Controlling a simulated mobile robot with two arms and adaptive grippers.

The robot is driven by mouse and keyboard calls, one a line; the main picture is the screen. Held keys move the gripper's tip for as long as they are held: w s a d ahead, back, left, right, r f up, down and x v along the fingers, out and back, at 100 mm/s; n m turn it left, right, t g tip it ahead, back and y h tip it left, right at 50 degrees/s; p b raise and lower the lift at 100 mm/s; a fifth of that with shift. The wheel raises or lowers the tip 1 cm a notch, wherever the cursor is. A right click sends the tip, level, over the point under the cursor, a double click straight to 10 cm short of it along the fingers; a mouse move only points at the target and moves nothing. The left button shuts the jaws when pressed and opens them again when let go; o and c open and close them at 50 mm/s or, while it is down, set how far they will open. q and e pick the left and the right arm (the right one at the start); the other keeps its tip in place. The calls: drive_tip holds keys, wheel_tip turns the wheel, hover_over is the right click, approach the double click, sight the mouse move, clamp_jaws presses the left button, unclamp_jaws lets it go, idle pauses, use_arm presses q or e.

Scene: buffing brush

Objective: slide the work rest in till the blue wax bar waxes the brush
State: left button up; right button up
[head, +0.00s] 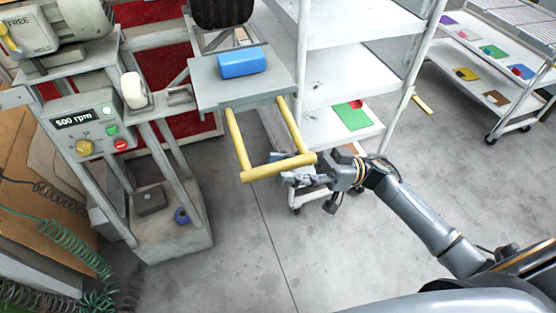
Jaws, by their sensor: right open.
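The work rest (207,92) is a grey plate at the upper middle of the head view, with a yellow U-shaped handle (262,172) hanging toward me. The blue wax bar (241,62) lies on the plate. The dark brush (222,12) is behind the bar at the top edge, with a gap visible between them. My right gripper (297,180) is open at the right end of the handle's crossbar, close to it; I cannot tell whether it touches. My left gripper is not in view.
A machine stand with a control panel (88,125) reading 500 rpm stands at the left. A white shelf cart (345,85) is close behind my right gripper. Another cart (490,65) is at the far right. The grey floor in front is clear.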

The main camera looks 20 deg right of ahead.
drive_tip(key=shift+x, duration=1)
clamp_jaws()
